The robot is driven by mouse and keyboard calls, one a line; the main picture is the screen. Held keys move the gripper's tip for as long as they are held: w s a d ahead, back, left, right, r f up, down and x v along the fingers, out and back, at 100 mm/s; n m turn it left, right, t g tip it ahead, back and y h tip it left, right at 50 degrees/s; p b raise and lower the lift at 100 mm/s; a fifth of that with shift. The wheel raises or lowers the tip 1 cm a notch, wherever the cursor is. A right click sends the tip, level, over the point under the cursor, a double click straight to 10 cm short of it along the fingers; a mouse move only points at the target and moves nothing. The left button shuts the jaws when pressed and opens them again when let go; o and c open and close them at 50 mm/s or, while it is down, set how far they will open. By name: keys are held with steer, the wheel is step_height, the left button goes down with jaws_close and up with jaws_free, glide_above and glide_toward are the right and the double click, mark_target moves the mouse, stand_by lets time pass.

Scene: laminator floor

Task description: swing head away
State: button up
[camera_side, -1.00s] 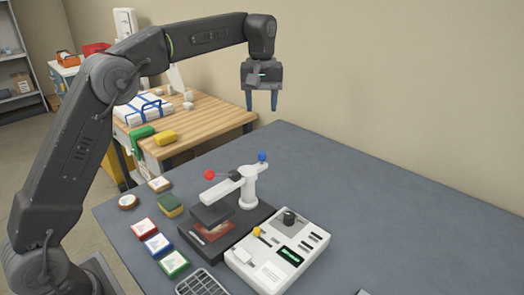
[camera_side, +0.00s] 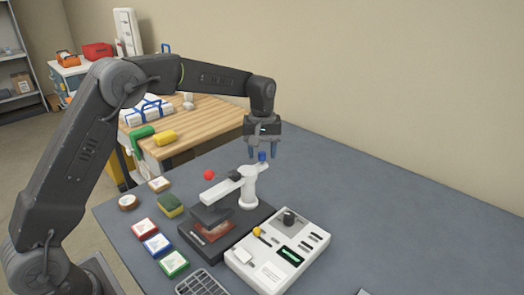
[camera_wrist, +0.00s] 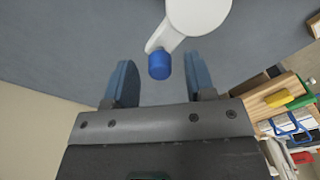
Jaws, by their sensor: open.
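The press head (camera_side: 212,214) is a dark block under a white swing arm (camera_side: 222,189), which sits on a white post (camera_side: 248,193). The head is over the dark base plate (camera_side: 240,230), above a reddish-brown piece (camera_side: 215,232). A red ball knob (camera_side: 208,174) is on the arm's left side. A blue knob (camera_side: 262,156) is at the end of a short white lever; it also shows in the wrist view (camera_wrist: 159,65). My gripper (camera_side: 263,155) is open and empty. In the wrist view the blue knob appears between and beyond the fingertips; contact cannot be told.
A white control box (camera_side: 278,250) stands right of the press. Red, blue and green labelled pads (camera_side: 158,245), a sponge (camera_side: 170,205) and a grey grid (camera_side: 202,283) lie left and in front. The table's right side (camera_side: 400,215) is clear. A wooden bench (camera_side: 205,125) stands behind.

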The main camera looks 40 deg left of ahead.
steer(key=shift+f, duration=0.1)
steer(key=shift+c, duration=0.5)
jaws_close()
